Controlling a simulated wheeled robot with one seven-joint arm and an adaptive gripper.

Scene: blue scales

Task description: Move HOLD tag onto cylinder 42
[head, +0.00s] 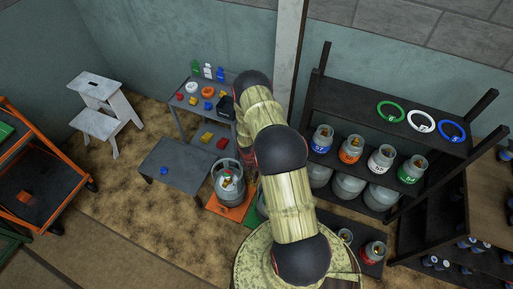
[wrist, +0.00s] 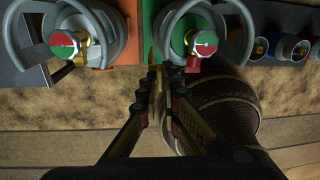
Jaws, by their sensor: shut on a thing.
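My gripper (wrist: 157,72) is shut on a thin thing seen edge-on between the fingertips; I cannot tell if it is the HOLD tag. In the head view my arm hides the gripper. A grey cylinder (wrist: 30,32) with a red-and-green gauge stands on an orange mat (wrist: 103,48), left of the fingertips. A second such cylinder (wrist: 225,50) stands on a green mat (wrist: 150,20), just right of and beyond the fingertips. The head view shows the orange-mat cylinder (head: 229,190); the other is mostly behind my arm. I cannot read the number 42 on any cylinder.
A dark rack (head: 335,97) at right holds several cylinders, with green, white and blue rings on its top shelf. A grey stepped bench (head: 172,168) carries small coloured parts. A white step stool (head: 97,88) and an orange cart (head: 35,212) stand at left.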

